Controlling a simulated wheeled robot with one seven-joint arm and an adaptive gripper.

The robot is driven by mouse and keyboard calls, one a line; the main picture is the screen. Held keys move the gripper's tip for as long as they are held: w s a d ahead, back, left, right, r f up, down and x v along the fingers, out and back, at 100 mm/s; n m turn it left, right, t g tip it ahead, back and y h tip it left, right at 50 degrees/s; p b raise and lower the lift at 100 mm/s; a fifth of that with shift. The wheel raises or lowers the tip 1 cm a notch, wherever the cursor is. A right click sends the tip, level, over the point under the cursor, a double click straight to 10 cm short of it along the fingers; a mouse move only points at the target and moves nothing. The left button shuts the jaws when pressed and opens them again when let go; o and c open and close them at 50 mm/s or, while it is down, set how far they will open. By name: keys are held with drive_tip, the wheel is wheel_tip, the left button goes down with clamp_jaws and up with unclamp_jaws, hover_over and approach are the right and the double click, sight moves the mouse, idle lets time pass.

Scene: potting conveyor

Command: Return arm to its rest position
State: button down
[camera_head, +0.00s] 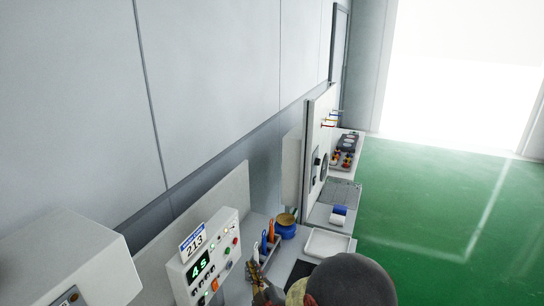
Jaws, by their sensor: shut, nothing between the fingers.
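At the bottom edge a large dark grey rounded cap (350,281), which looks like a link of my arm, covers part of the bench. To its left, a small dark body with brassy, jointed fingers appears to be my gripper (254,273). The fingers look shut, and I see nothing held in them. The gripper shows near the right side of the control box, but I cannot tell if it is clear of it. The rest of my arm is out of frame or hidden.
The view is tilted. A white control box (204,263) with a green display stands at the lower left. A blue pot (286,227), a white tray (327,243) and a bench with a dark tray (347,151) lie beyond. Open green floor (430,205) is at the right.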

drive_tip(key=s+f+g, duration=0.1)
drive_tip(key=f, duration=0.3)
drive_tip(key=s+d+f+m+g+h, duration=0.1)
drive_tip(key=s+f+g, duration=0.1)
drive_tip(key=f, duration=0.2)
drive_tip(key=s+d+f+m+g+h, duration=0.1)
drive_tip(key=f+g, duration=0.1)
drive_tip(key=f, duration=0.2)
drive_tip(key=shift+s, duration=0.35)
drive_tip(key=s+d+m+g, duration=0.1)
drive_tip(key=s, duration=0.1)
drive_tip(key=s+d+m+g+h, duration=0.1)
drive_tip(key=s+d, duration=0.1)
drive_tip(key=s+d+f+m+g+h, duration=0.1)
drive_tip(key=s+d+g, duration=0.1)
drive_tip(key=shift+s, duration=0.15)
drive_tip(key=s+d+r+m+h+b, duration=0.1)
drive_tip(key=s+d+r+m, duration=0.3)
drive_tip(key=s+d+r, duration=0.7)
drive_tip(key=s+d+r+m+g+h+b, duration=0.1)
drive_tip(key=s+d+r+m+h+b, duration=0.1)
drive_tip(key=s+d+r, duration=0.9)
wheel_tip(320, 180, up, 5)
drive_tip(key=s+m+b, duration=0.1)
drive_tip(key=m, duration=0.1)
drive_tip(key=shift+s+d+f+m, duration=0.15)
drive_tip(key=shift+s+m, duration=0.05)
drive_tip(key=shift+m, duration=0.2)
drive_tip(key=shift+s, duration=0.1)
